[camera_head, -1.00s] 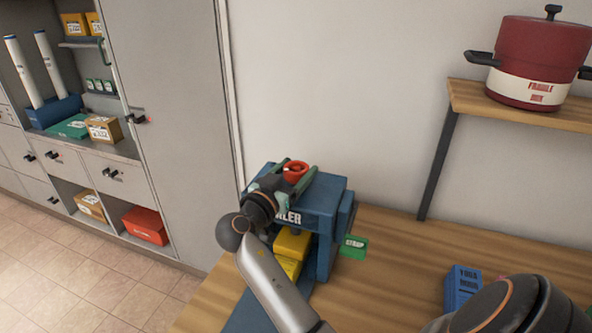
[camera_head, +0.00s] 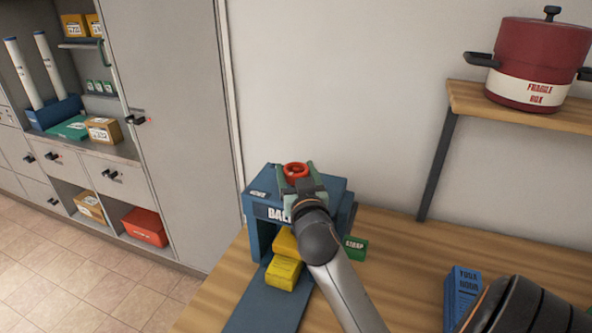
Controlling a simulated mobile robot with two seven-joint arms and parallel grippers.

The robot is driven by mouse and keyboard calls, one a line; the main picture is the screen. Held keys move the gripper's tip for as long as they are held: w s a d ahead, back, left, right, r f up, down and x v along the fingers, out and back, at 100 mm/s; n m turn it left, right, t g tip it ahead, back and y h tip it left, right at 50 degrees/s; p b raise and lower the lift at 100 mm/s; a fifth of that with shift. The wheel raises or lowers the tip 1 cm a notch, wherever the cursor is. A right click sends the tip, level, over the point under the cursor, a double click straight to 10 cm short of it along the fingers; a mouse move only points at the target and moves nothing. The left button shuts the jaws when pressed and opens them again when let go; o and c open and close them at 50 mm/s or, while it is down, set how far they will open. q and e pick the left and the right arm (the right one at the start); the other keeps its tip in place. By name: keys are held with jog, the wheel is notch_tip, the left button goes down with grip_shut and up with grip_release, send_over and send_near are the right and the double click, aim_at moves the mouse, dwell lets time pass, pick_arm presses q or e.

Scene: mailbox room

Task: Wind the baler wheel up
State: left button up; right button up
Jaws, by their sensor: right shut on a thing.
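The blue baler (camera_head: 262,213) stands on the wooden table near the wall. Its red wheel (camera_head: 295,169) sits on top. My right gripper (camera_head: 298,184) is over the baler's top with its fingers around the wheel, shut on it. The wheel's rim shows between the fingertips; its lower part is hidden by the gripper. Two yellow packets (camera_head: 284,271) lie stacked in the baler's front opening. My left gripper is not in view.
A green strap box (camera_head: 355,248) stands just right of the baler. A blue box (camera_head: 463,292) is at the table's right. A red pot (camera_head: 540,60) sits on a raised wooden shelf (camera_head: 520,107). Grey cabinets (camera_head: 165,130) are at the left. Table between the boxes is clear.

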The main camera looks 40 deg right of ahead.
jog(key=shift+n+t+y, duration=0.6)
jog(key=shift+n+y, duration=0.1)
jog(key=shift+y, duration=0.3)
jog(key=o, duration=1.3)
jog(key=shift+o, duration=0.2)
